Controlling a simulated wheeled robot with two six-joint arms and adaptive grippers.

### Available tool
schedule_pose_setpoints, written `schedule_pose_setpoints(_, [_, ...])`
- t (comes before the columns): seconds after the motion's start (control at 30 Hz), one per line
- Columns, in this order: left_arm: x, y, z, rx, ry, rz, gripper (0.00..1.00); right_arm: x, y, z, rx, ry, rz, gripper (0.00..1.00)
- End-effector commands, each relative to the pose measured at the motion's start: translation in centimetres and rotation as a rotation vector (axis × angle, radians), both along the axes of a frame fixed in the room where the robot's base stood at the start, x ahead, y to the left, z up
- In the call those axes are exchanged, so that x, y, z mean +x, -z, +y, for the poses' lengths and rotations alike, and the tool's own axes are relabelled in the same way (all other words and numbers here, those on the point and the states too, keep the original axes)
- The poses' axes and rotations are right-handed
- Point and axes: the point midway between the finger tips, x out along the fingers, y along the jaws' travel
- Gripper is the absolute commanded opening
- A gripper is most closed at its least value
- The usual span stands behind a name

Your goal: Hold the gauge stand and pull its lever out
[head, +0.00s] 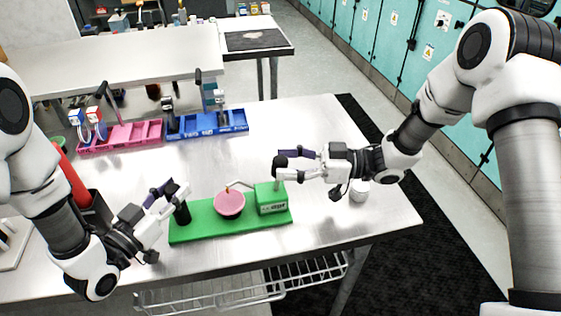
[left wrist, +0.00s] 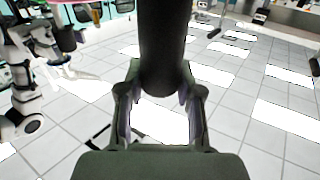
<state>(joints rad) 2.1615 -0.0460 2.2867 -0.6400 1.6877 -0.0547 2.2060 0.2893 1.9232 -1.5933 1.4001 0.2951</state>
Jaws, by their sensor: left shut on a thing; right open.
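The green gauge stand (head: 205,231) lies on the metal table, with a black upright post (head: 182,213) at its left end, a pink round dish (head: 229,204) in the middle and a labelled green box (head: 271,199) at its right end. My left gripper (head: 171,190) is shut on the black post; in the left wrist view the dark post (left wrist: 163,45) stands between the fingers (left wrist: 160,100). My right gripper (head: 286,164) is open above the green box. A dark knob (head: 280,162), seemingly the lever's end, is at its fingertips; contact is unclear.
A pink divided tray (head: 121,139) and a blue divided tray (head: 208,125) stand behind the stand. A white round container (head: 359,190) is to the right, near my right forearm. The table's front edge is close to the stand.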

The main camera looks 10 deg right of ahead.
Motion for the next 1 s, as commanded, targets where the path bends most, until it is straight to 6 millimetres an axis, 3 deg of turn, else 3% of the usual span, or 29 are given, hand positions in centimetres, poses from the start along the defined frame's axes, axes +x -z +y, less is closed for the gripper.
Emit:
schedule_pose_setpoints(0.13, [0.0,0.0,0.0,-0.001,0.0,-0.001,0.0,0.4,0.0,1.5,0.0,0.0,0.0,0.59])
schedule_pose_setpoints(0.37, [0.0,0.0,0.0,-0.001,0.0,-0.001,0.0,0.4,0.0,1.7,0.001,0.001,0.0,0.59])
schedule_pose_setpoints(0.4, [0.0,0.0,0.0,-0.001,0.0,-0.001,0.0,0.4,0.0,1.7,0.001,0.001,0.0,0.56])
schedule_pose_setpoints(0.57, [0.0,0.0,0.0,-0.001,0.001,-0.001,0.0,0.4,0.0,1.6,0.001,0.001,0.0,0.0])
schedule_pose_setpoints(0.77, [0.0,0.0,0.0,-0.001,0.001,-0.001,0.0,0.4,0.2,1.5,0.023,0.001,0.002,0.0])
schedule_pose_setpoints(1.0, [0.0,-0.1,0.0,-0.001,0.002,0.0,0.0,0.5,0.5,-0.1,0.219,0.002,0.001,0.0])
